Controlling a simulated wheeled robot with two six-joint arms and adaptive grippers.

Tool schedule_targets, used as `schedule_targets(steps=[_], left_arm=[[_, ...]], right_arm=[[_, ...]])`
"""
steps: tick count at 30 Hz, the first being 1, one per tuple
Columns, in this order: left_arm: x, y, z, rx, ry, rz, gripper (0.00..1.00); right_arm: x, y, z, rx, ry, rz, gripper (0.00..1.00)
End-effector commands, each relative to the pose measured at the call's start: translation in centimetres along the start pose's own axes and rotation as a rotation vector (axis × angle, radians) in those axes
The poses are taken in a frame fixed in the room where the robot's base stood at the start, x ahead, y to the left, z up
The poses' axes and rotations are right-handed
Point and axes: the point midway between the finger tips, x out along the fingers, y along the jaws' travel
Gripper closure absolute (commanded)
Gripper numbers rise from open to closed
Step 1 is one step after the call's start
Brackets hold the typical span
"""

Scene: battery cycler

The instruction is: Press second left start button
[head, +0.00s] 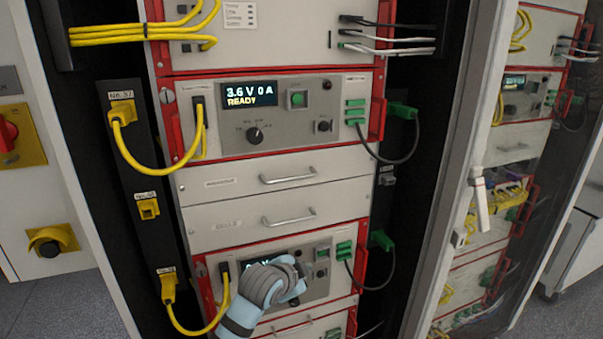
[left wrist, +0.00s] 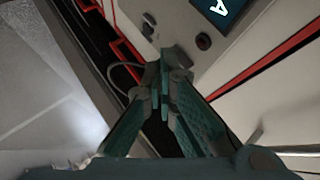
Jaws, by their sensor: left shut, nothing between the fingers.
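In the head view, the upper cycler unit (head: 330,85) has a lit display (head: 249,94) reading 3.6 V 0 A READY and a green square button (head: 297,99) beside it. A lower cycler unit (head: 318,290) has the same layout. My left gripper (left wrist: 171,72) is shut and empty in the left wrist view. Its tips are near a panel with a lit display (left wrist: 222,10) and a dark knob (left wrist: 203,41). Contact cannot be told. My right gripper is out of view.
Two drawers with handles (head: 288,174) separate the units. Yellow cables (head: 137,165) loop at the left, and dark cables with green plugs (head: 404,110) hang at the right. A glass door (head: 440,170) stands open at the right.

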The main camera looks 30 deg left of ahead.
Motion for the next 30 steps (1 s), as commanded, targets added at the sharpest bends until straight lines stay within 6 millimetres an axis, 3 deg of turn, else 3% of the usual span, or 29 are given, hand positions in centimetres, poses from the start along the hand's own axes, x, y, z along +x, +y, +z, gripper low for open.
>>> schedule_targets(steps=[1, 3, 6, 9, 12, 16, 25, 30], left_arm=[[-4.0, -4.0, -4.1, 0.071, 0.059, -0.057, 1.00], [-10.0, -8.3, -8.7, 0.200, 0.130, -0.147, 1.00], [-17.9, -13.7, -13.6, 0.394, 0.204, -0.304, 1.00], [-24.4, -17.3, -16.5, 0.556, 0.236, -0.451, 1.00], [-28.6, -18.9, -17.7, 0.659, 0.240, -0.551, 1.00], [-30.3, -19.4, -18.0, 0.707, 0.236, -0.593, 1.00], [-30.1, -19.5, -17.9, 0.704, 0.234, -0.590, 1.00], [-29.9, -20.2, -17.7, 0.702, 0.221, -0.591, 1.00]], right_arm=[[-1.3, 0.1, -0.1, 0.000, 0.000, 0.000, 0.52], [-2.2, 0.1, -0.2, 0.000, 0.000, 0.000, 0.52], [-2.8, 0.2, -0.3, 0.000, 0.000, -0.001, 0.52], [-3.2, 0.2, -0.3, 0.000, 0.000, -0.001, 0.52], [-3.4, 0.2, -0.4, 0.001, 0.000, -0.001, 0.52], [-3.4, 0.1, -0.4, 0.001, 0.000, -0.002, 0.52], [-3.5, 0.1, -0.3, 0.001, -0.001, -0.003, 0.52], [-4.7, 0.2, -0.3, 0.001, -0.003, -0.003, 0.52]])
